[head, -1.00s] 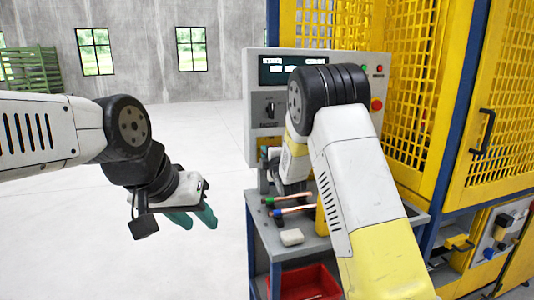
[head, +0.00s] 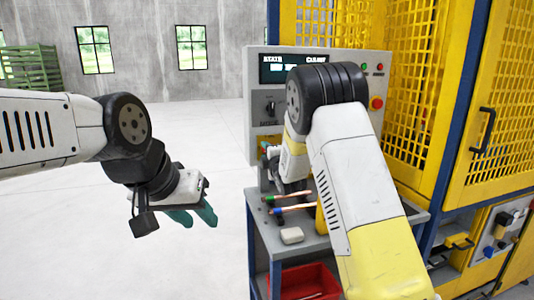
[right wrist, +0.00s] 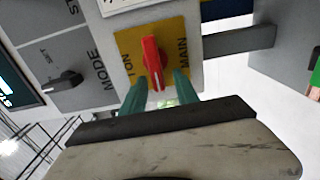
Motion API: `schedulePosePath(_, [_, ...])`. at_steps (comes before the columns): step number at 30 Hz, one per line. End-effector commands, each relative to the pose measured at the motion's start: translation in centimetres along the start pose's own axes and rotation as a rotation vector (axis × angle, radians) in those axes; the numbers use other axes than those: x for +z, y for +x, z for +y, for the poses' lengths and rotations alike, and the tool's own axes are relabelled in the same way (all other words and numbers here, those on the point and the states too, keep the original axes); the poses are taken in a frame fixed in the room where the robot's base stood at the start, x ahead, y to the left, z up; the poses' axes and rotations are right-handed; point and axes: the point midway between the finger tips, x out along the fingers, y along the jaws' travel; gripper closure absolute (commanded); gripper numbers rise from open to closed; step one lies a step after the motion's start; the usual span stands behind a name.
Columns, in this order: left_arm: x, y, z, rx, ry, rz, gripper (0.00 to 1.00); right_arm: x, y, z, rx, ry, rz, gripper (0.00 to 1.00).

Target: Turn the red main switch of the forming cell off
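The red main switch (right wrist: 152,62) sits on a yellow plate (right wrist: 128,44) lettered "I ON" and "MAIN" in the right wrist view. Its handle runs almost upright in that picture, with "I ON" to its left. My right gripper (right wrist: 158,90) is open, with one green finger on each side of the handle's lower end; I cannot tell whether they touch it. In the head view the yellow plate (head: 264,142) shows at the control panel's (head: 256,82) lower left, and my right arm hides most of the gripper. My left gripper (head: 199,224) hangs empty, its teal fingers apart.
Below the panel, a small table (head: 312,241) holds copper tubes (head: 291,209) and a pale block (head: 292,235). A yellow mesh cage (head: 415,75) stands at the right.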

Motion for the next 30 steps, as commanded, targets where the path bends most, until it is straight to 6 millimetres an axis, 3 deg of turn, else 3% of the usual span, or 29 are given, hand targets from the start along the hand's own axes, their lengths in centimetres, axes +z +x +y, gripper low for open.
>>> schedulePosePath(5, [0.0, 0.0, 0.0, 0.0, 0.0, 0.0, 0.64, 0.0, -0.8, 0.1, 0.001, 0.001, 0.0, 0.64])
schedulePosePath(18, [0.0, 0.0, 0.0, 0.0, 0.0, 0.0, 0.64, 0.0, -7.3, 0.0, 0.0, 0.001, 0.0, 0.64])
schedulePosePath(30, [0.0, 0.0, 0.0, 0.0, 0.0, 0.0, 0.64, 0.1, -7.8, 0.0, -0.001, 0.003, -0.001, 0.64])
